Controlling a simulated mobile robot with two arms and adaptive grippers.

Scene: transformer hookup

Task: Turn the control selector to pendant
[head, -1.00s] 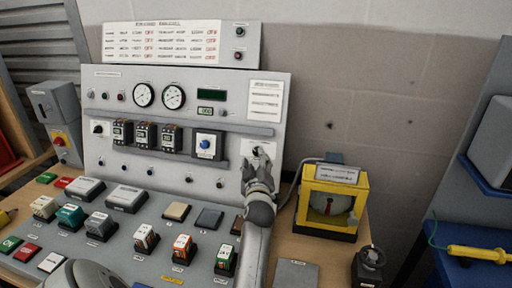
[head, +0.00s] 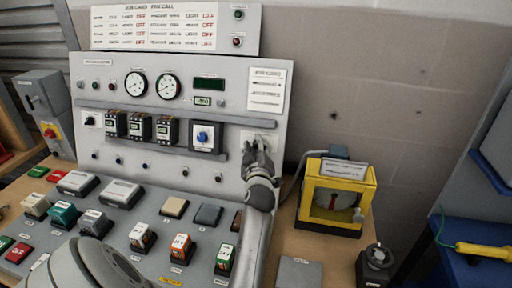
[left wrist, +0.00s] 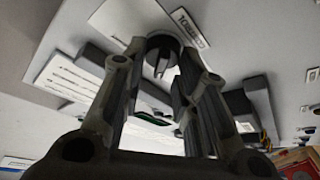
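The control selector (left wrist: 161,62) is a round dark knob on a pale plate marked CONTROL, seen in the left wrist view. In the head view its plate (head: 266,137) is at the lower right of the upright grey panel, and my gripper mostly hides the knob. My left gripper (head: 257,146) is at the plate, pointing at the panel. In the left wrist view, its two fingers (left wrist: 162,52) stand apart with the knob between and beyond their tips. I cannot tell whether they touch it. The selector's setting is not readable. My right gripper is not in view.
A blue knob (head: 203,137) and several black breakers (head: 139,127) are left of the selector. A sloped desk (head: 150,206) with blocks and buttons lies below. A yellow-framed box (head: 336,195) stands close on the right. A yellow tool (head: 484,250) lies farther right.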

